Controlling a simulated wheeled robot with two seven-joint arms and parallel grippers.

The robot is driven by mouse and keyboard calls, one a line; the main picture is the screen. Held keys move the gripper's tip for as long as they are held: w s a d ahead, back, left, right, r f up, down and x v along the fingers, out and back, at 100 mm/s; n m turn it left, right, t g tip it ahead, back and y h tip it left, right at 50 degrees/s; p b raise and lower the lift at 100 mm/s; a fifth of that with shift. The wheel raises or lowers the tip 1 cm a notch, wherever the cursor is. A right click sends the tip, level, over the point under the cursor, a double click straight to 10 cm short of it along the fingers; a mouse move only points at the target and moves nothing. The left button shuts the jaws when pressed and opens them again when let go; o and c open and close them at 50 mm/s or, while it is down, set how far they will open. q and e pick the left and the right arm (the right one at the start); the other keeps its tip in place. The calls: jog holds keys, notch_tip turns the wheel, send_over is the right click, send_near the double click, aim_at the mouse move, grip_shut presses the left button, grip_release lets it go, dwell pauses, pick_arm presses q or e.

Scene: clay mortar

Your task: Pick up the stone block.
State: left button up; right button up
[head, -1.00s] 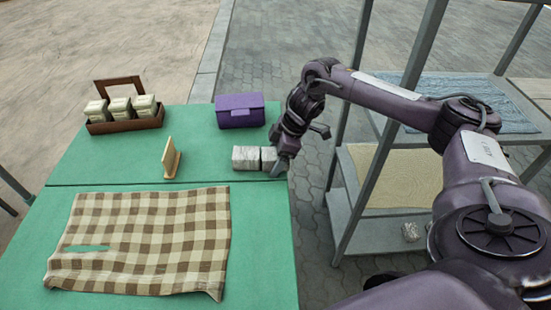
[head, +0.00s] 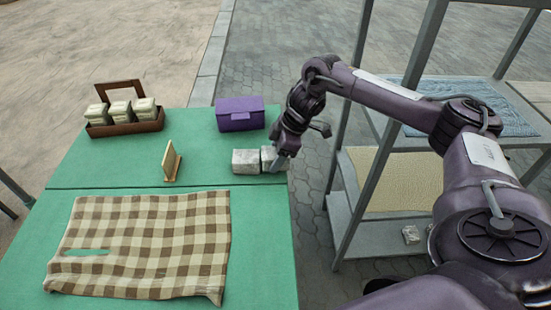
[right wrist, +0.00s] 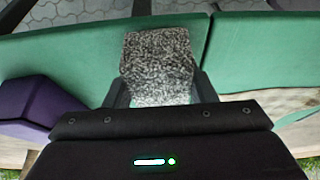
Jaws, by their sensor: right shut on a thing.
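The stone block (head: 267,156) is grey and speckled and sits at the right edge of the green table (head: 110,170). My right gripper (head: 279,163) comes at it from the right and is shut on it. In the right wrist view the block (right wrist: 158,65) is between the two fingers (right wrist: 160,92). A second pale stone-like block (head: 245,161) is just to its left; whether they touch is unclear. I cannot tell if the held block is off the table. My left gripper is not in view.
A purple box (head: 240,113) stands behind the blocks. A small wooden stand (head: 171,163), a brown caddy with several jars (head: 125,127) and a checked cloth (head: 140,240) are to the left. A metal shelf (head: 380,235) with a small stone (head: 410,234) is at right.

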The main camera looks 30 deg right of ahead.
aim_at(275, 152)
notch_tip(275, 152, up, 10)
jog(key=shift+f+p, duration=0.2)
jog(key=shift+p, duration=0.85)
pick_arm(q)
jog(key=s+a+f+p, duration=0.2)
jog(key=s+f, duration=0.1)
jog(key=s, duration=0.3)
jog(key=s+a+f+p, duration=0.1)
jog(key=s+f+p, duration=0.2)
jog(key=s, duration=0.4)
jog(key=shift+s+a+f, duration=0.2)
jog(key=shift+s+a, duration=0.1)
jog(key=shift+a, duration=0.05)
pick_arm(e)
notch_tip(275, 152, up, 9)
